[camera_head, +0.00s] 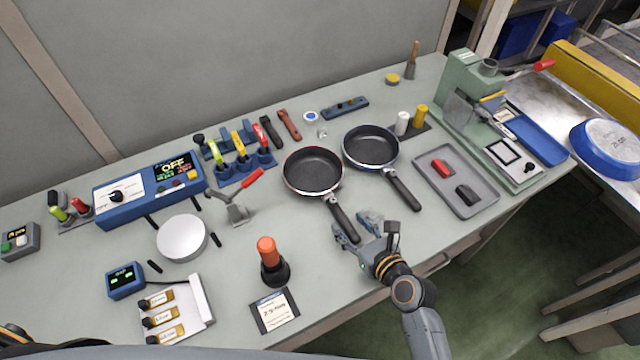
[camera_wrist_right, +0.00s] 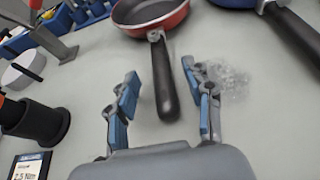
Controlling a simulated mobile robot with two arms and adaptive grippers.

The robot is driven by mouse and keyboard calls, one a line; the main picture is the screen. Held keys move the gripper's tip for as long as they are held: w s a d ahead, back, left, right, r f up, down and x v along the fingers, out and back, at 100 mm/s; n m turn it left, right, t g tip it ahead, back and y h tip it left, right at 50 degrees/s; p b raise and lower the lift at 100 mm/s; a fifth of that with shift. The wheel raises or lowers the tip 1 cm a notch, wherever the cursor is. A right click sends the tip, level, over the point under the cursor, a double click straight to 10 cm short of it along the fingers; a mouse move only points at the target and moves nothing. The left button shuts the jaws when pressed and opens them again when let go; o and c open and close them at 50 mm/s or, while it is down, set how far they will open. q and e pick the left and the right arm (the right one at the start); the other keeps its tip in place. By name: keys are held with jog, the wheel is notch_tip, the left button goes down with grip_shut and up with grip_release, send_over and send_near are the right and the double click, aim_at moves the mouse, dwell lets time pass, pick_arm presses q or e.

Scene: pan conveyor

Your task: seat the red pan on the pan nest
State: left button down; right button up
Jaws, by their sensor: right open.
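The red pan (camera_head: 311,172) lies on the table with its dark handle (camera_head: 341,217) pointing towards me. It also shows at the top of the right wrist view (camera_wrist_right: 150,15). A pale round disc with short black pegs around it, which looks like the pan nest (camera_head: 182,238), sits empty to the left. My right gripper (camera_head: 358,230) is open at the handle's end. In the right wrist view its two fingers (camera_wrist_right: 160,80) stand on either side of the handle, with gaps; I cannot tell their height over it. My left gripper is not in view.
A blue pan (camera_head: 370,146) lies close to the right of the red pan. A toggle clamp with a red handle (camera_head: 238,208) and an orange-topped tool (camera_head: 270,260) stand between the pan and the disc. A grey tray (camera_head: 455,203) is at right.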

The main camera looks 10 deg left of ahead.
aim_at(343, 218)
jog(key=x, duration=0.5)
jog(key=shift+f, duration=0.1)
grip_shut()
